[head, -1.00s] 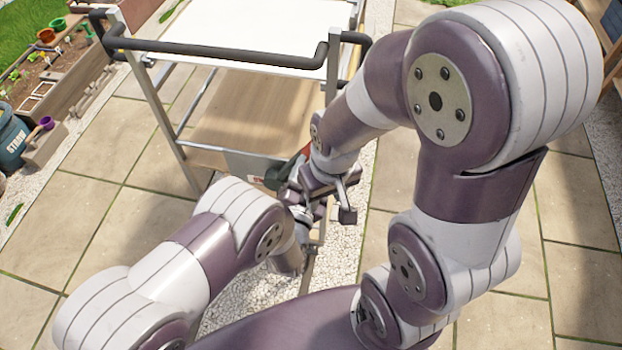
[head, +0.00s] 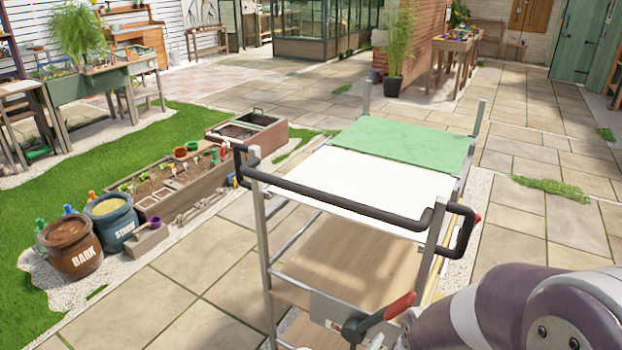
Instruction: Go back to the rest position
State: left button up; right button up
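Only part of my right arm (head: 530,310) shows, at the lower right corner of the head view. Its gripper is not visible, so whether it is open or shut does not show. My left gripper is out of the picture too. The cart (head: 385,185) stands right in front of me with a white top, a green mat (head: 410,143) on its far part and a dark handle bar (head: 340,207) on the near side. A lever with a red grip (head: 400,305) is at the cart's near end, close to my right arm.
A bark pot (head: 72,250) and a straw pot (head: 112,225) stand at the left beside a raised planter bed (head: 170,185). A potted bamboo (head: 397,60) stands near a brick pillar. Paving is free left of the cart and at the right.

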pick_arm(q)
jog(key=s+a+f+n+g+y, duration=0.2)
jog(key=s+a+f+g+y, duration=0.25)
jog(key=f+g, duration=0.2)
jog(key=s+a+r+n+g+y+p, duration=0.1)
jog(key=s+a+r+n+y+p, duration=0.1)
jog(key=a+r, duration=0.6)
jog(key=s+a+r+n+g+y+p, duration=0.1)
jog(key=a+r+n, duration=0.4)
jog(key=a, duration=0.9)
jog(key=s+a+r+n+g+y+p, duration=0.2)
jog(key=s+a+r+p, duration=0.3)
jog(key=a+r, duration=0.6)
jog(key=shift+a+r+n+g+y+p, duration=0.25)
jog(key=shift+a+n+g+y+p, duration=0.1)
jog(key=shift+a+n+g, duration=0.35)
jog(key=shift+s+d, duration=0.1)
